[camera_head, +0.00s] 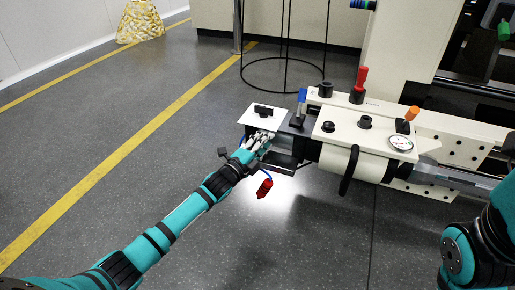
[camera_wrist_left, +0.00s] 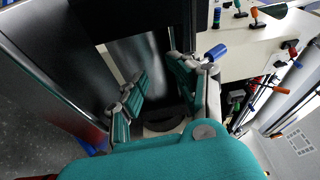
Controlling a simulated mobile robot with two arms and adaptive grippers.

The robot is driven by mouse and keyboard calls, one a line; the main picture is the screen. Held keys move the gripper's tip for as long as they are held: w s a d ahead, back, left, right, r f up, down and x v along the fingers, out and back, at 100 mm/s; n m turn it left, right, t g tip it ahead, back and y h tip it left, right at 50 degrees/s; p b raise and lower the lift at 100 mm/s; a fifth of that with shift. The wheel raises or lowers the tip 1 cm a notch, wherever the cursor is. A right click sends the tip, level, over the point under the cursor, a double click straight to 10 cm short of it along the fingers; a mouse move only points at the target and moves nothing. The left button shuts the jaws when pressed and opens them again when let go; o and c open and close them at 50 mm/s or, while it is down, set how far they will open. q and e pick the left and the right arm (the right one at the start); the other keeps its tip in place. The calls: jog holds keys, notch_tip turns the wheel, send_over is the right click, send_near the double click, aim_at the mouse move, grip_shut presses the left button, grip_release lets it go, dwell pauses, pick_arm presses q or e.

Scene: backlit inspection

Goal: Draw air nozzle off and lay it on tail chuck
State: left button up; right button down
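My left gripper (camera_head: 262,142) is at the left end of the white machine, beside a white plate with a black handle (camera_head: 262,111). In the left wrist view its two fingers (camera_wrist_left: 160,92) stand apart, with dark surfaces and a black ring between them; I see nothing clamped. A red piece (camera_head: 265,188) on a thin blue hose, which looks like the air nozzle, hangs just below and right of the gripper. I cannot tell for sure which part is the tail chuck. My right arm shows at the lower right, but its gripper does not show.
The white machine body (camera_head: 350,163) carries a blue-topped lever (camera_head: 302,97), a red handle (camera_head: 361,78), an orange handle (camera_head: 411,113) and a dial gauge (camera_head: 401,142). A black wire stand (camera_head: 283,88) is behind. The grey floor in front is clear.

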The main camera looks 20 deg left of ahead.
pick_arm(q)
jog(key=f, duration=0.1)
jog(key=s+f, duration=0.1)
jog(key=f, duration=0.1)
jog(key=shift+s+f+g, duration=0.3)
jog(key=shift+s, duration=0.05)
jog(key=s+a+r, duration=0.3)
jog(key=s, duration=0.6)
jog(key=shift+s+a, duration=0.35)
jog(key=shift+s, duration=0.05)
